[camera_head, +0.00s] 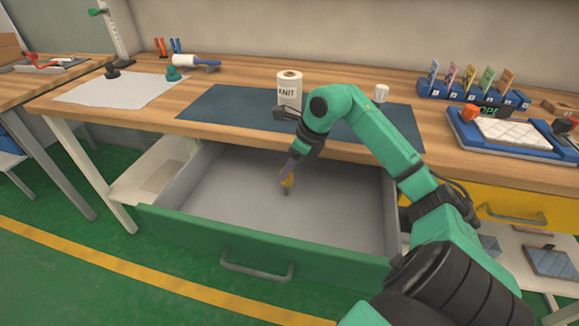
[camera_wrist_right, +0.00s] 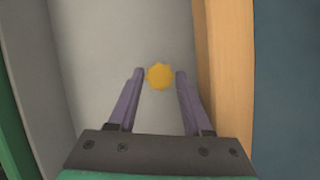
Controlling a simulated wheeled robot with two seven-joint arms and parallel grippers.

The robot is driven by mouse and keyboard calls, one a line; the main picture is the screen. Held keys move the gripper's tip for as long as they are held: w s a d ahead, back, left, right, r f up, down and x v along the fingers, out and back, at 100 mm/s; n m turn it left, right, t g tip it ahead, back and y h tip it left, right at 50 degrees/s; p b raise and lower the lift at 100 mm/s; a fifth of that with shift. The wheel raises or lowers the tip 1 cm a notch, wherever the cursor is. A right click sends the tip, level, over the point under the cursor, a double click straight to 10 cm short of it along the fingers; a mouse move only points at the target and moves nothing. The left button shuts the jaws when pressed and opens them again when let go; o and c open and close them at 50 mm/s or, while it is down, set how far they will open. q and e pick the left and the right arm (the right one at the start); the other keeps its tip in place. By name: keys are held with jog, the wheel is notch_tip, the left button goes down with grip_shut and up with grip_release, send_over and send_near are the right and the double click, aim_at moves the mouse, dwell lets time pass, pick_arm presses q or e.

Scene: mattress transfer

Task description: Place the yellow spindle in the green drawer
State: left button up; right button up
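The green drawer (camera_head: 190,232) is pulled out below the workbench, its grey floor bare around my right gripper. My right gripper (camera_head: 289,175) points down into the drawer. The yellow spindle (camera_head: 287,182) is just below its fingers, roughly upright, with a dark lower tip. In the right wrist view the spindle (camera_wrist_right: 160,76) shows end-on between the two purple fingers (camera_wrist_right: 160,74). A gap shows on each side of it, so the fingers are open. I cannot tell whether its tip touches the drawer floor. My left gripper is not in view.
The bench edge (camera_head: 250,143) overhangs the back of the drawer. A white KNIT roll (camera_head: 288,90) stands on a dark blue mat (camera_head: 225,108) above. A yellow drawer (camera_head: 500,204) is shut at the right. A blue tray (camera_head: 470,135) sits on the bench's right part.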

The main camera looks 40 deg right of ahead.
jog(key=shift+r+p, duration=0.3)
jog(key=shift+s+d+r, duration=0.1)
jog(key=shift+s+r, duration=0.05)
jog(key=shift+r, duration=0.15)
jog(key=v, duration=1.1)
jog(key=shift+b, duration=0.35)
